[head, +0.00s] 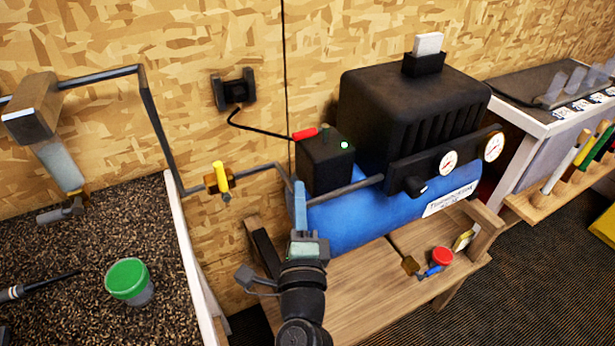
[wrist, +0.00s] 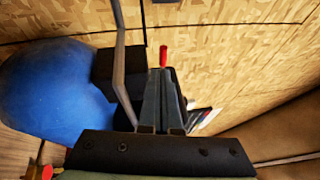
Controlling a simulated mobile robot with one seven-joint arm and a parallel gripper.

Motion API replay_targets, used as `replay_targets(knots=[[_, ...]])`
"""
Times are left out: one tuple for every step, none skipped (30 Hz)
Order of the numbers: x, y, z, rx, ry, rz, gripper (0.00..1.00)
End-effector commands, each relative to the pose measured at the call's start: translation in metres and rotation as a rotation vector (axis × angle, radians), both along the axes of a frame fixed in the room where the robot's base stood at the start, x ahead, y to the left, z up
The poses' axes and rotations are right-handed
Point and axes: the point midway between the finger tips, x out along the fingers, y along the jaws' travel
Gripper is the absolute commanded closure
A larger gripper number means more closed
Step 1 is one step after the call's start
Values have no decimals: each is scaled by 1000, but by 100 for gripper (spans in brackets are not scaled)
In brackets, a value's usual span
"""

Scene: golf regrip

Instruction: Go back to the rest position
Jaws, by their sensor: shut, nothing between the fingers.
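My gripper (head: 300,205) is in the lower middle of the head view, in front of the left end of the blue compressor (head: 345,220). Its fingers point up and away from the camera. In the wrist view the two fingers (wrist: 163,100) lie close together, shut, with nothing between them. A red-tipped lever (wrist: 163,56) shows just beyond the fingertips there; in the head view it is the red handle (head: 304,134) on the black switch box (head: 325,165). I cannot tell the exact gap between the fingers and the box or pipe.
A grey pipe (head: 160,125) with a yellow valve handle (head: 221,176) runs left of my gripper. A green-lidded cup (head: 127,279) stands on the left counter.

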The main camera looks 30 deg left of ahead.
Motion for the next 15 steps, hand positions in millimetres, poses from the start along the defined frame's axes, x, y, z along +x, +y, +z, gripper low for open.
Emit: replay_targets(knots=[[-7,-2,-2,-1,0,-1,100],[-10,-3,-3,-1,2,-2,100],[-13,-4,-3,-1,1,-1,100],[-16,-4,-3,0,0,-1,100],[-18,-5,-4,-1,1,-1,100],[-20,-5,-4,-1,1,-1,100],[-21,-5,-4,-1,1,-1,100],[-22,-6,-3,0,0,-1,100],[-23,-6,-3,0,0,0,100],[-23,-6,-3,1,-1,-1,100],[-23,-6,-3,1,-1,-1,100],[-23,-6,-3,1,-1,-1,100],[-23,-6,-3,1,-1,-1,100],[-23,-6,-2,0,-3,-2,100],[-22,-7,2,-5,-13,-4,100]])
